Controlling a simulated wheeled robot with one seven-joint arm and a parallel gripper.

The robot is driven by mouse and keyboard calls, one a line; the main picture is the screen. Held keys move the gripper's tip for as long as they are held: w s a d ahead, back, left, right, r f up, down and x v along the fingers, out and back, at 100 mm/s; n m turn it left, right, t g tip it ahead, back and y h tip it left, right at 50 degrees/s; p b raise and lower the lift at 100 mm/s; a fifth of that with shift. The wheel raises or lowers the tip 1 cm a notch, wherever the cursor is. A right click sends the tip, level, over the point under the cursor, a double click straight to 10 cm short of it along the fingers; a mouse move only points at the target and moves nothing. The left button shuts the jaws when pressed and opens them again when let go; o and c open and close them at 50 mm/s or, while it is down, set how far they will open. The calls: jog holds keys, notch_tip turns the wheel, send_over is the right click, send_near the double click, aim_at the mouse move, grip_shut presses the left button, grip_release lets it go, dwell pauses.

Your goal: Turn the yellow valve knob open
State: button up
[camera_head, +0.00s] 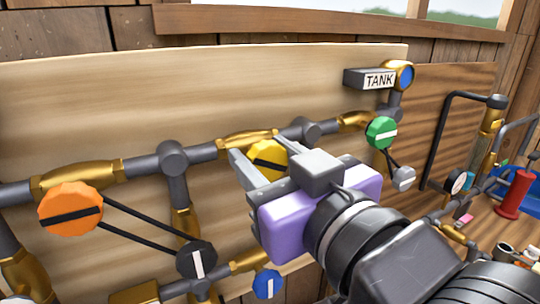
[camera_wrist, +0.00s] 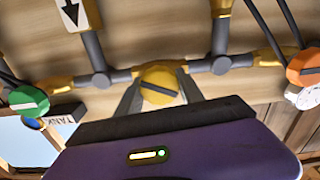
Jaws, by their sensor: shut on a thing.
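The yellow valve knob (camera_head: 268,159) sits on a brass fitting of the upper grey pipe, partly hidden by my gripper in the head view. In the wrist view the yellow knob (camera_wrist: 159,86) shows between my two fingers, with a dark bar across its face tilted slightly down to the right. My gripper (camera_head: 262,168), with a purple body, is shut on the knob, one finger on each side. It also shows in the wrist view (camera_wrist: 160,95).
An orange knob (camera_head: 70,209) is at left, belted to a dark knob (camera_head: 196,261). A green knob (camera_head: 381,132) is at right beneath the TANK sign (camera_head: 372,79), linked to a grey knob (camera_head: 403,178). A blue knob (camera_head: 267,284) is below. Pipes cross the wooden board (camera_head: 120,90).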

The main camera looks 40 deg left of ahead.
jog(key=n+b, duration=0.2)
jog(key=n, duration=0.1)
jog(key=shift+f, duration=0.1)
jog(key=shift+s+n+b, duration=0.1)
jog(key=shift+n+b, duration=0.65)
jog(key=shift+n, duration=0.55)
jog(key=o, duration=1.4)
